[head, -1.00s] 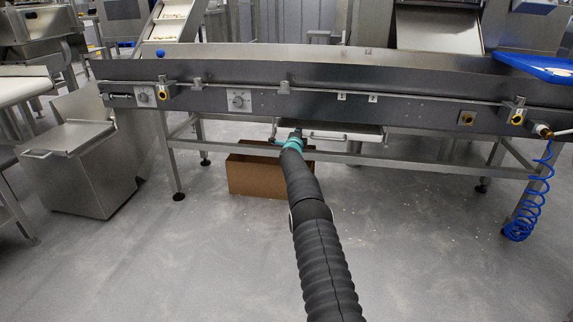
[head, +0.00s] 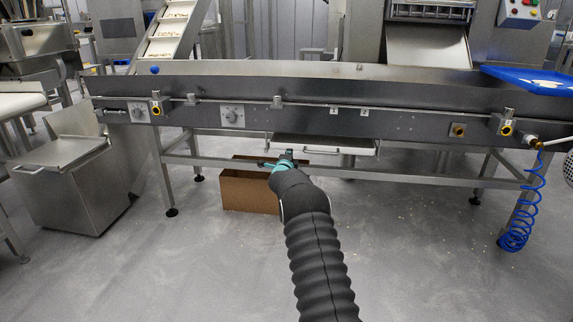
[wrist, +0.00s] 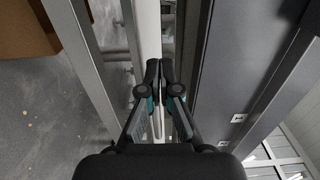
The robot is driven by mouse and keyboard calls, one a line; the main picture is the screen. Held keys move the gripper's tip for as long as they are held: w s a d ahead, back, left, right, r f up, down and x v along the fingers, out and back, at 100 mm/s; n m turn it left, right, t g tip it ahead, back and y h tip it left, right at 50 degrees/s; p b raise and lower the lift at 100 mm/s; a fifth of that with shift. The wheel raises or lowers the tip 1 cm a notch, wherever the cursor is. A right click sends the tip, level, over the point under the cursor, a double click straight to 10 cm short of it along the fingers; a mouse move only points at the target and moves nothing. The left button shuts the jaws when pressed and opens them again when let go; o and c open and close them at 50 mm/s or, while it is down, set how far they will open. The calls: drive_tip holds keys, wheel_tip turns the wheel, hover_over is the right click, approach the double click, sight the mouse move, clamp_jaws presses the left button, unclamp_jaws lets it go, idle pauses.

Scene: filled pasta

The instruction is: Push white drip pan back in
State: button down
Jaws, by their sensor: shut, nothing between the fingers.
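The white drip pan (head: 345,149) sits under the long steel conveyor, with its pale front edge showing below the machine's side panel. In the wrist view the pan is likely the pale strip (wrist: 148,30) running up just ahead of the fingers. My gripper (head: 287,154) is at the left part of the pan's front edge, below the conveyor. In the wrist view my gripper (wrist: 160,66) has its dark fingertips together with nothing between them. The fingertips are at or very near the pan edge; I cannot tell whether they touch it.
An open cardboard box (head: 250,192) stands on the floor below and left of the gripper. The conveyor's side panel (head: 300,115) is above the pan, and a lower frame rail (head: 400,176) runs below it. A coiled blue hose (head: 520,210) hangs at right. The front floor is clear.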

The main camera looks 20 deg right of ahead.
drive_tip(key=v, duration=0.7)
